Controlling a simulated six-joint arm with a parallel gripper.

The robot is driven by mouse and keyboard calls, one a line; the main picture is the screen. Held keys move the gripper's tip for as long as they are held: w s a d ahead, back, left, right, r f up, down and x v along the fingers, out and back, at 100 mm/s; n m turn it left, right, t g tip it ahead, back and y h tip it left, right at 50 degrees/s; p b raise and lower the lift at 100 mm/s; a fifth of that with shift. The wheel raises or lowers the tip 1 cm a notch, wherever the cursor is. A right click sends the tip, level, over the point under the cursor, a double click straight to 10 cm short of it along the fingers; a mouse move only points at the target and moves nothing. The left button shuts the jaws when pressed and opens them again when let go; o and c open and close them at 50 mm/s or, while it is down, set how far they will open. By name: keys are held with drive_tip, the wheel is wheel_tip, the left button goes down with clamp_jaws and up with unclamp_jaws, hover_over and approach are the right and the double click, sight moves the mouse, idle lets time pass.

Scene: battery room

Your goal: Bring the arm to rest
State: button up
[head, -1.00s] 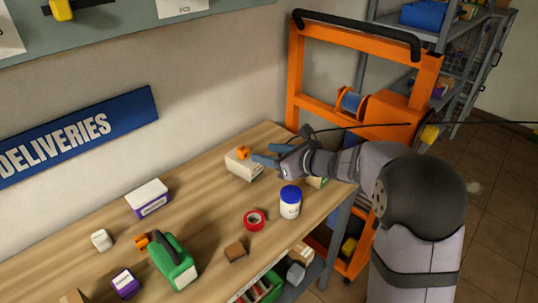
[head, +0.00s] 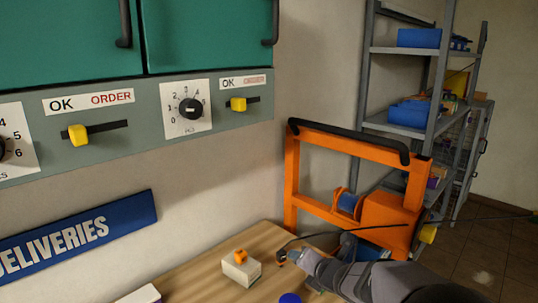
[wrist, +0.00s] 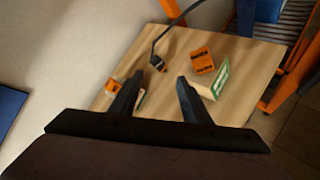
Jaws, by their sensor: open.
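My gripper (head: 287,256) is over the far right end of the wooden workbench (head: 205,275), just right of a white box with an orange piece on top (head: 240,270). In the wrist view my gripper (wrist: 160,78) has its two dark fingers spread apart, with nothing held between them. Beyond the fingers, a black cable end (wrist: 157,62) lies over the bench top. The lower part of my arm is out of the head view.
An orange box (wrist: 203,61) and a green-and-white box (wrist: 216,82) are near the right finger. An orange cart (head: 330,140) stands beyond the bench, with grey shelving (head: 440,90) behind it. A control panel (head: 190,105) is on the wall at left.

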drive_tip(key=s+d+f+m+g+h+p, duration=0.35)
drive_tip(key=s+d+m, duration=0.45)
drive_tip(key=s+m, duration=0.65)
drive_tip(key=s+a+f+m+g, duration=0.1)
drive_tip(key=s+m+g, duration=0.2)
drive_tip(key=s+m, duration=0.5)
drive_tip(key=s+a+f+m+g+p, duration=0.1)
drive_tip(key=s+m+g, duration=0.3)
drive_tip(key=s+m, duration=0.4)
drive_tip(key=s+f, duration=0.1)
drive_tip(key=s, duration=0.1)
drive_tip(key=shift+s+a, duration=0.25)
drive_tip(key=shift+s, duration=0.1)
